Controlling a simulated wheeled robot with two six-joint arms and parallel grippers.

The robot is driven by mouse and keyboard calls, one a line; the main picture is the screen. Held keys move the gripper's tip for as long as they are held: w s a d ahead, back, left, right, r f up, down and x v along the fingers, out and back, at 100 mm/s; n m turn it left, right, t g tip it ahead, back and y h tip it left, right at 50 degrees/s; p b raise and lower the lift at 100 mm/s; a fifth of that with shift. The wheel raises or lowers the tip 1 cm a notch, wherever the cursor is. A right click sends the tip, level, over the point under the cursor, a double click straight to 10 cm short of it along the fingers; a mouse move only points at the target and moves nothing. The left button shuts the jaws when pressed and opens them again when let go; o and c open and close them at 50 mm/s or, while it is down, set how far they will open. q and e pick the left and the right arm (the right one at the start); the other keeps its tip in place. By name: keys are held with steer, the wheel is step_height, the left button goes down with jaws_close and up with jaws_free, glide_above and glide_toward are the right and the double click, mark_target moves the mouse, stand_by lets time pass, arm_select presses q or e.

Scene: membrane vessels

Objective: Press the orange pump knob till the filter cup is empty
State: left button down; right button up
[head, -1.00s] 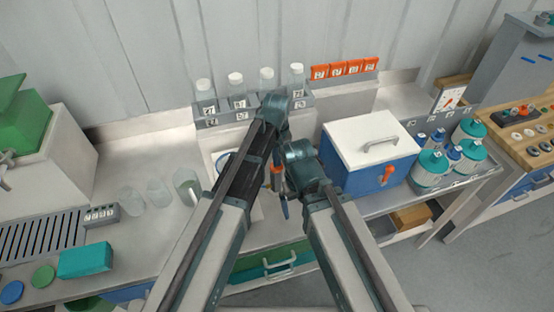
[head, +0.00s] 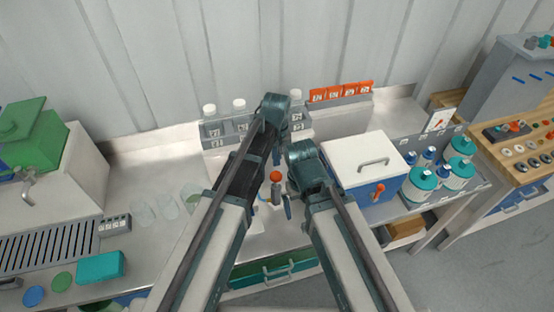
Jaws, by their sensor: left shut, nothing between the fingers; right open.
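The orange pump knob (head: 276,176) shows as a round ball between my two arms, near the middle of the head view. My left gripper (head: 277,158) hangs from the higher wrist, just above the knob in the picture. It is shut and empty; I cannot tell whether it touches the knob. My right gripper (head: 284,205) is open, lower and close beside the pump, pointing down. The filter cup is hidden behind my arms or too unclear to make out, so its level cannot be seen.
Behind stands a grey rack (head: 213,131) with white-capped bottles. Right is a blue box with a white lid (head: 362,155), then teal-capped bottles (head: 420,182). Left are clear beakers (head: 167,205) and a teal block (head: 101,267). Orange labelled tags (head: 341,91) stand at the back.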

arm_select(q)
step_height(320, 180, up, 4)
steer(key=p, duration=0.3)
arm_select(e)
step_height(320, 180, up, 4)
steer(key=shift+r, duration=0.1)
stand_by(0.8)
